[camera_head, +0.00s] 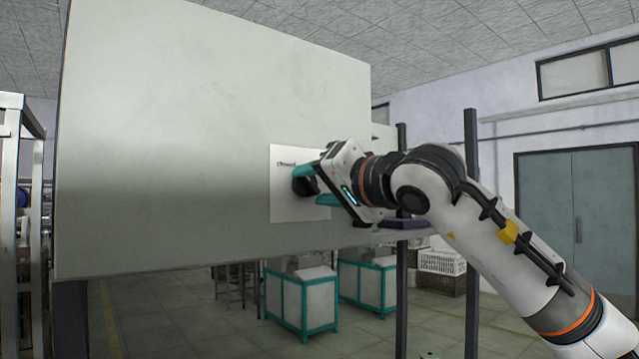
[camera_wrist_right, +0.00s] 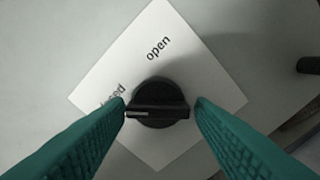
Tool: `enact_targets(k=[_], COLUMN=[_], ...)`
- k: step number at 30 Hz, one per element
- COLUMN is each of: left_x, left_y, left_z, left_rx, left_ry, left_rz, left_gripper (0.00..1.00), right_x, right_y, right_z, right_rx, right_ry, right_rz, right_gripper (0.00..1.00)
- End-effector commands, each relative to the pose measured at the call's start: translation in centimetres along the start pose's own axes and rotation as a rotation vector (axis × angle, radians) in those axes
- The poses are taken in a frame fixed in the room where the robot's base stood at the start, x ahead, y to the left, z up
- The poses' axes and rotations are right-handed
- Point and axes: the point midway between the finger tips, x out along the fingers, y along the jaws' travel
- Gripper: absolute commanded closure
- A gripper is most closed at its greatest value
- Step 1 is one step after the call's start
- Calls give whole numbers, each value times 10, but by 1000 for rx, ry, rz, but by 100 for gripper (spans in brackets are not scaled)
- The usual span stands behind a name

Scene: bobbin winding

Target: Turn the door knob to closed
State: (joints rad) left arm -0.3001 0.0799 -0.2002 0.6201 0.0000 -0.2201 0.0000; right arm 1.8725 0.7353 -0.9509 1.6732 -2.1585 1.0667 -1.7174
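A black round knob (camera_wrist_right: 158,103) with a raised bar sits on a white card (camera_wrist_right: 205,85) fixed to a large pale panel (camera_head: 200,120). The card reads "open", and a second word, partly hidden by a finger, ends in "sed". In the right wrist view the bar lies level, its white mark at the left end. My right gripper (camera_wrist_right: 160,104) has its teal fingers on either side of the bar. The left fingertip is at or very near the bar's end; a small gap shows at the right. In the head view the knob (camera_head: 304,185) is partly hidden. My left gripper is out of view.
Teal-framed cabinets (camera_head: 302,300) stand on the floor below the panel. A white crate (camera_head: 442,262) and dark posts (camera_head: 471,200) are behind my right arm. A metal rack (camera_head: 20,220) stands at the far left. A dark cylindrical part (camera_wrist_right: 309,65) shows at the wrist view's right edge.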

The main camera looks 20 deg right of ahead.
Motion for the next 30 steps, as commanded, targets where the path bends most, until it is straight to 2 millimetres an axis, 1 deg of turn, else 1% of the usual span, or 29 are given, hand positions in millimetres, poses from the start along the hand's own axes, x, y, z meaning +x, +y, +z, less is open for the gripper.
enact_targets(k=[1, 2, 10, 14, 17, 24, 27, 30], left_x=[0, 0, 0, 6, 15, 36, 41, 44], left_y=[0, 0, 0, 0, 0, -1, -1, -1], left_z=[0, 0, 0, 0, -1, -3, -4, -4], left_rx=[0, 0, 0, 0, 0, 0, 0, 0], left_ry=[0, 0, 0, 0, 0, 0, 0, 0], left_rz=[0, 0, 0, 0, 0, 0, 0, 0], left_gripper=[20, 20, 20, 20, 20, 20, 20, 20], right_x=[0, 0, -1, -10, -27, -79, -96, -109], right_y=[0, 0, 1, 0, -2, -2, -2, -1], right_z=[0, 0, 2, 1, 0, -1, -1, 0], right_rx=[0, 1, 2, 2, 1, 0, 1, 1], right_ry=[-1, -1, -5, -6, -8, -8, -7, -5], right_rz=[1, 1, 3, 3, 4, 4, 3, 2], right_gripper=[42, 38, 38, 38, 38, 38, 38, 38])
